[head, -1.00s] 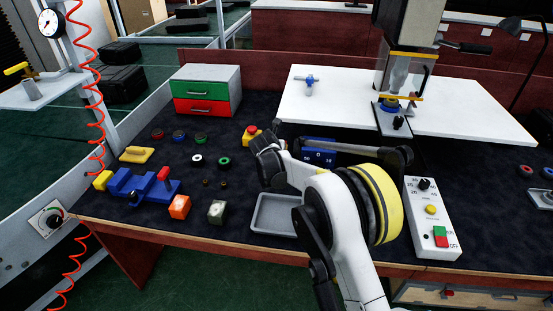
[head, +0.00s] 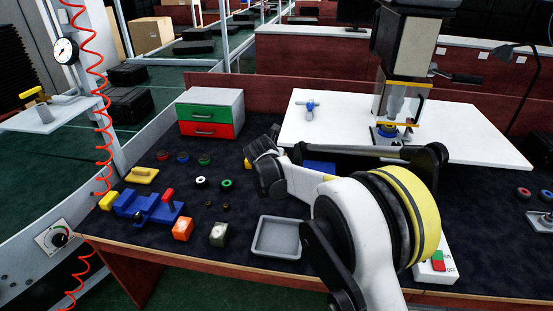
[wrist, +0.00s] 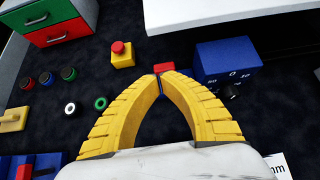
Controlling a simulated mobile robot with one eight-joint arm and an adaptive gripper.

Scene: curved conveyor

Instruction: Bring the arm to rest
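My arm (head: 370,225) is raised and folded over the dark bench top, with its yellow-ringed joint large at the right of centre in the head view. In the wrist view the two yellow fingers of my gripper (wrist: 163,76) lean together and their tips meet or nearly meet. A small red patch (wrist: 163,68) shows at the tips; I cannot tell whether it is part of the fingers or something beyond them. No held object is clearly visible. In the head view the fingers are hidden behind the arm.
A blue box with a dial (wrist: 228,62) stands right of the fingertips. A yellow box with a red button (wrist: 122,54) is ahead to the left. A grey tray (head: 277,238), a blue fixture (head: 148,207) and a drawer unit (head: 210,113) stand on the bench. A white board (head: 460,133) lies behind.

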